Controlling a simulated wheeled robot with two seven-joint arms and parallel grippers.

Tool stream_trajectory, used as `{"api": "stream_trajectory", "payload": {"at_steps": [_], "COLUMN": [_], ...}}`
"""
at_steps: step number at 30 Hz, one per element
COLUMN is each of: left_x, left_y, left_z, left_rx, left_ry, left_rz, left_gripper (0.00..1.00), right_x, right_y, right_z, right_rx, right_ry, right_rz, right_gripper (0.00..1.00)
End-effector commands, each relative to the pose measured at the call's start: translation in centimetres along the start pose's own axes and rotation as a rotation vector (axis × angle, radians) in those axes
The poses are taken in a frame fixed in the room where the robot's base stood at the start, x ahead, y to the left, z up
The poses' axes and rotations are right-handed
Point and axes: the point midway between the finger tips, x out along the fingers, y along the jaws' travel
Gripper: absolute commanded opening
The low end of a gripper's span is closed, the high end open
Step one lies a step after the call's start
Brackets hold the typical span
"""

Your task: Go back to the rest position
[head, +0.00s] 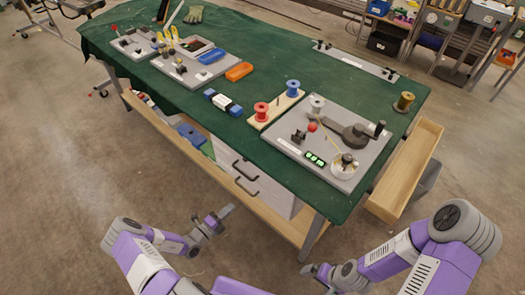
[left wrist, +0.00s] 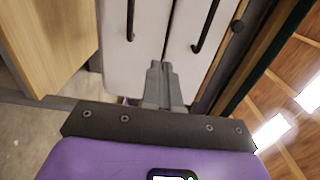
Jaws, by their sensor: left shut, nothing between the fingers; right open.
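My left gripper (head: 226,211) is in front of the table, low beside the white drawer unit, clear of the tabletop. In the left wrist view its fingers (left wrist: 161,78) are together with nothing between them, pointing toward the white drawer fronts. My right gripper (head: 315,271) is below the table's front right corner, small in the head view, open and apart from anything on the table. Both arms are bent low in front of the table.
The green-covered table (head: 190,105) holds a grey winding board (head: 285,145), a spool stand (head: 277,108) and a brass spool (head: 404,101). A white drawer unit (head: 257,190) with dark handles is below. A wooden tray (head: 412,170) juts out right. The floor in front is clear.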

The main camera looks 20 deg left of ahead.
Motion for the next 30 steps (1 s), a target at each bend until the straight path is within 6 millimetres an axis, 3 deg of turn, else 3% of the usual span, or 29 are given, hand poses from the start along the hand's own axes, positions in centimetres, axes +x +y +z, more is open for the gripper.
{"api": "stream_trajectory", "payload": {"at_steps": [5,8,11,13,16,19,21,24,28,29,30], "left_x": [0.1,0.8,1.9,2.1,0.3,-3.5,-6.0,-8.3,-8.7,-8.5,-8.2], "left_y": [0.0,-0.3,-0.8,-1.2,-1.8,-1.9,-2.1,-2.8,-4.6,-5.0,-5.7], "left_z": [-0.2,-1.9,-6.5,-11.3,-18.7,-23.5,-24.9,-25.1,-24.4,-24.4,-24.3], "left_rx": [0.004,0.045,0.163,0.313,0.636,1.023,1.308,1.727,2.209,-2.251,-2.183], "left_ry": [0.007,0.078,0.270,0.480,0.869,1.253,1.493,1.770,1.961,-1.934,-1.799], "left_rz": [0.002,0.020,0.060,0.086,0.076,-0.026,-0.156,-0.423,-0.846,0.923,0.961], "left_gripper": [0.00,0.00,0.00,0.00,0.00,0.00,0.00,0.00,0.00,0.00,0.00], "right_x": [0.0,-0.1,-0.4,-0.7,-1.1,-1.6,-2.0,-2.4,-2.9,-3.0,-3.0], "right_y": [0.0,0.0,-0.1,-0.2,-0.4,-0.6,-0.7,-0.9,-1.1,-1.1,-1.1], "right_z": [0.0,0.0,0.0,0.1,0.1,0.1,0.1,0.1,0.1,0.1,0.1], "right_rx": [0.000,0.000,0.000,0.000,0.000,0.000,0.000,0.000,0.000,0.000,0.000], "right_ry": [0.000,0.000,0.000,0.000,0.000,0.000,0.000,0.000,0.000,0.000,0.000], "right_rz": [0.000,0.000,0.000,0.000,0.000,0.000,0.000,0.000,0.000,0.000,0.000], "right_gripper": [1.00,1.00,1.00,1.00,1.00,1.00,1.00,1.00,1.00,1.00,1.00]}}
